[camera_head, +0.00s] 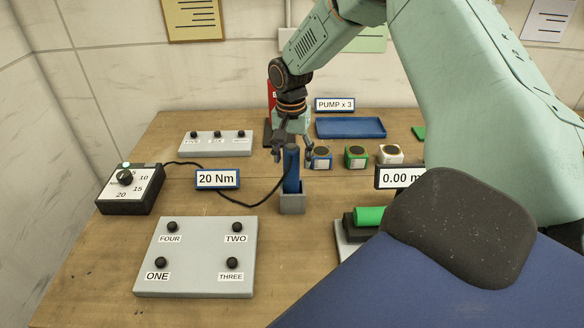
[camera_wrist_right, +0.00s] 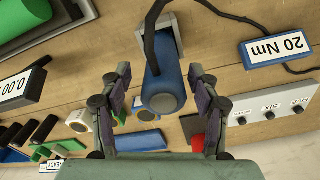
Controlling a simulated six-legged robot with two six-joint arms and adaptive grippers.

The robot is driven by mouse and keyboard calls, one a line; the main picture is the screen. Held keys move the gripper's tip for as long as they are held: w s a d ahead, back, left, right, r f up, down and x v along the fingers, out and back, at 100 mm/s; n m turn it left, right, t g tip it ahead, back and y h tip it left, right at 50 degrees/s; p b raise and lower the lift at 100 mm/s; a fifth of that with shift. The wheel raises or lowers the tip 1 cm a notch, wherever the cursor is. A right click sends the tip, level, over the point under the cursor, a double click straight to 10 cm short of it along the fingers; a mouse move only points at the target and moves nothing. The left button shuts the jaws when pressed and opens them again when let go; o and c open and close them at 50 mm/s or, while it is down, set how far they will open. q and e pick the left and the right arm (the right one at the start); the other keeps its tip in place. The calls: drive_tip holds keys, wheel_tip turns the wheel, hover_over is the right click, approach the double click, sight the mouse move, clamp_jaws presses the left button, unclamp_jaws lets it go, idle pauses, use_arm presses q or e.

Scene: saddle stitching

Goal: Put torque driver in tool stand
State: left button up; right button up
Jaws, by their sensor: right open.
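The blue torque driver (camera_head: 291,168) stands upright in the small grey tool stand (camera_head: 292,204) in the middle of the table, with a black cable running from it. My right gripper (camera_head: 292,150) is open just behind and above the top of the driver. In the right wrist view, the driver (camera_wrist_right: 163,85) lies between the spread fingers of the gripper (camera_wrist_right: 163,100), with a gap on both sides. The stand (camera_wrist_right: 165,38) shows at the driver's far end. My left gripper is not in view.
A black dial box (camera_head: 130,190) stands at the left. A grey plate with several knobs (camera_head: 195,258) lies front left. A blue tray (camera_head: 350,128) and small colored boxes (camera_head: 355,156) are at the back right. A 20 Nm sign (camera_head: 217,179) stands left of the stand.

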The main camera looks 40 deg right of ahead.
drive_tip(key=r, duration=0.6)
drive_tip(key=shift+w+a+r+b, duration=0.2)
drive_tip(key=shift+r+b, duration=0.15)
drive_tip(key=shift+r, duration=0.05)
drive_tip(key=shift+s+r, duration=0.15)
drive_tip(key=shift+r, duration=0.2)
drive_tip(key=shift+d, duration=0.1)
